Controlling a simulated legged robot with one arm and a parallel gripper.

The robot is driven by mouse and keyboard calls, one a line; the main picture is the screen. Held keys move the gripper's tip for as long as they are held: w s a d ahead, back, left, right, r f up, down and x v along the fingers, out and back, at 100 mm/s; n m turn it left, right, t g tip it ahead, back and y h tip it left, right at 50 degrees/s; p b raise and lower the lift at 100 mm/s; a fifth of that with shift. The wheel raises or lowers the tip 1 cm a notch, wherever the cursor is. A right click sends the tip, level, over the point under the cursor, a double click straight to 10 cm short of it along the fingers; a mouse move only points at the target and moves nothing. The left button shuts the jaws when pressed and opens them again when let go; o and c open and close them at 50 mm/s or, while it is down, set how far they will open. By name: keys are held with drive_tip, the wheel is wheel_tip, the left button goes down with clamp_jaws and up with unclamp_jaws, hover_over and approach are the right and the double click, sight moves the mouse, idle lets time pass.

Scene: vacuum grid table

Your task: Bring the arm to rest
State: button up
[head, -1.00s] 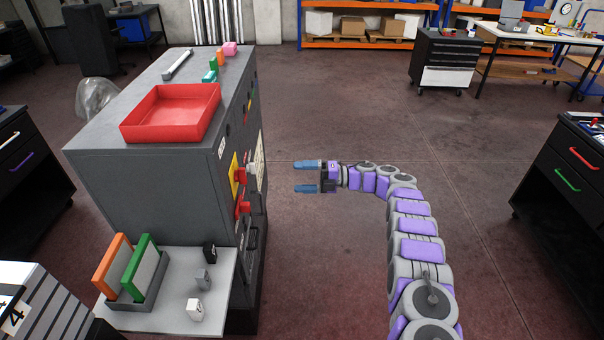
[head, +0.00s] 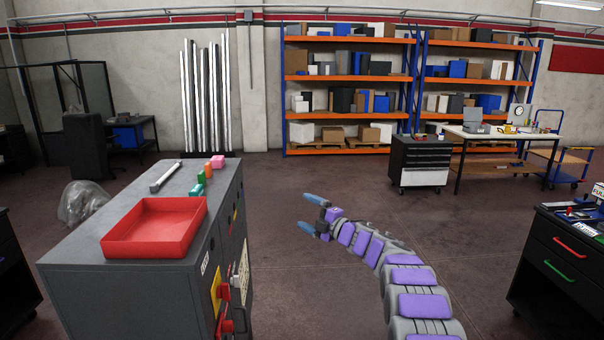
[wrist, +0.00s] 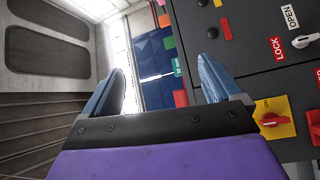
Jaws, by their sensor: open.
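My gripper (head: 311,214) is in the middle of the head view, at the end of my purple and grey arm. Its two blue fingers are apart with nothing between them. It is in free air to the right of the grey cabinet (head: 105,265), not touching it. In the wrist view the open fingers (wrist: 160,88) frame the cabinet's front panel (wrist: 262,65) at the right, with a red switch on a yellow plate (wrist: 270,120) near the right finger.
A red tray (head: 155,250), a metal bar (head: 166,176) and small coloured blocks (head: 217,162) are on the cabinet top. A black drawer unit (head: 560,260) stands at the right. Shelves (head: 345,112) and a workbench (head: 497,135) are at the back. The floor between is clear.

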drive_tip(key=d+r+m+t+h, duration=0.4)
drive_tip(key=d+r+m+h, duration=0.2)
drive_tip(key=s+d+r+m+g+h, duration=0.1)
drive_tip(key=s+d+r+m+h, duration=0.1)
drive_tip(key=s+d+m+h, duration=0.6)
drive_tip(key=s+d+f+m+g+h, duration=0.2)
drive_tip(key=s+d+f+m+g, duration=0.15)
drive_tip(key=s, duration=0.55)
drive_tip(key=s+d+f+m+g+h, duration=0.1)
drive_tip(key=s+d+f+m+g, duration=0.25)
drive_tip(key=s, duration=0.65)
drive_tip(key=s+a+f+m+g+y, duration=0.1)
drive_tip(key=s+a+f+g, duration=0.2)
drive_tip(key=s, duration=1.1)
drive_tip(key=s+a+f+m+g, duration=0.2)
drive_tip(key=s+a+f+g, duration=0.1)
drive_tip(key=s, duration=1.1)
drive_tip(key=s+a+f+m+g+y, duration=0.1)
drive_tip(key=s+a+f+g, duration=0.2)
drive_tip(key=s, duration=1.1)
drive_tip(key=shift+f+m+g+y, duration=0.3)
drive_tip(key=shift+f+g, duration=0.2)
drive_tip(key=shift+g, duration=0.1)
